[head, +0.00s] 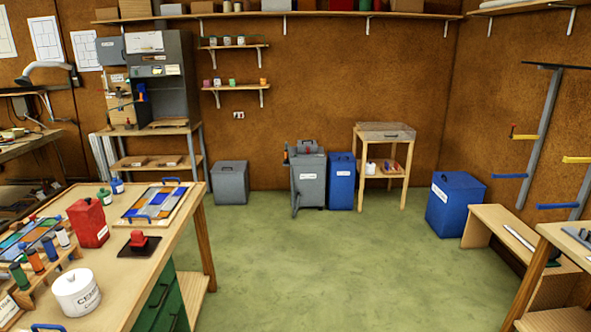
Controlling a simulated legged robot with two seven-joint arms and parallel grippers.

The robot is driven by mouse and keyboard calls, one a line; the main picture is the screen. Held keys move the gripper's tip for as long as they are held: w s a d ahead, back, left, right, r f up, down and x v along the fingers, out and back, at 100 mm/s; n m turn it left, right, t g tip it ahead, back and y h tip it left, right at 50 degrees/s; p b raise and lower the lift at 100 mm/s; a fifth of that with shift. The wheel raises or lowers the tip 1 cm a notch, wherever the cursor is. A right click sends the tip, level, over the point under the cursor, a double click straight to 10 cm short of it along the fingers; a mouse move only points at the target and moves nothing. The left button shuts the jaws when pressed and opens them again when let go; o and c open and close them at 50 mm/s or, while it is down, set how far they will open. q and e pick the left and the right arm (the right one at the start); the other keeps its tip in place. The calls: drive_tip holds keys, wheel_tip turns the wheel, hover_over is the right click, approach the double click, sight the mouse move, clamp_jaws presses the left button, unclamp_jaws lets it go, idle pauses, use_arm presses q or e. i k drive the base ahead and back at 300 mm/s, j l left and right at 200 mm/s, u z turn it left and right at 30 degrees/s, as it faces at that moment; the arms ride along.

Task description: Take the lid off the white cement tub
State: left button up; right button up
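The white cement tub (79,302) stands upright near the front edge of the workbench at the lower left. Neither of my grippers shows in the head view, so nothing of mine is seen touching the tub.
The tub shares the workbench (121,276) with a rack of small bottles (38,264), a red container (88,222), a red-handled block on a dark pad (138,242) and a leaded panel on a tray (155,202). Green floor (330,265) right of the bench is clear.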

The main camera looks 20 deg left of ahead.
sight(72, 283)
drive_tip(key=i+j+u, duration=0.15)
drive_tip(key=i+u, duration=0.55)
drive_tip(key=u, duration=0.2)
drive_tip(key=i+u, duration=0.45)
drive_tip(key=i+l+u, duration=0.2)
drive_tip(key=u, duration=0.25)
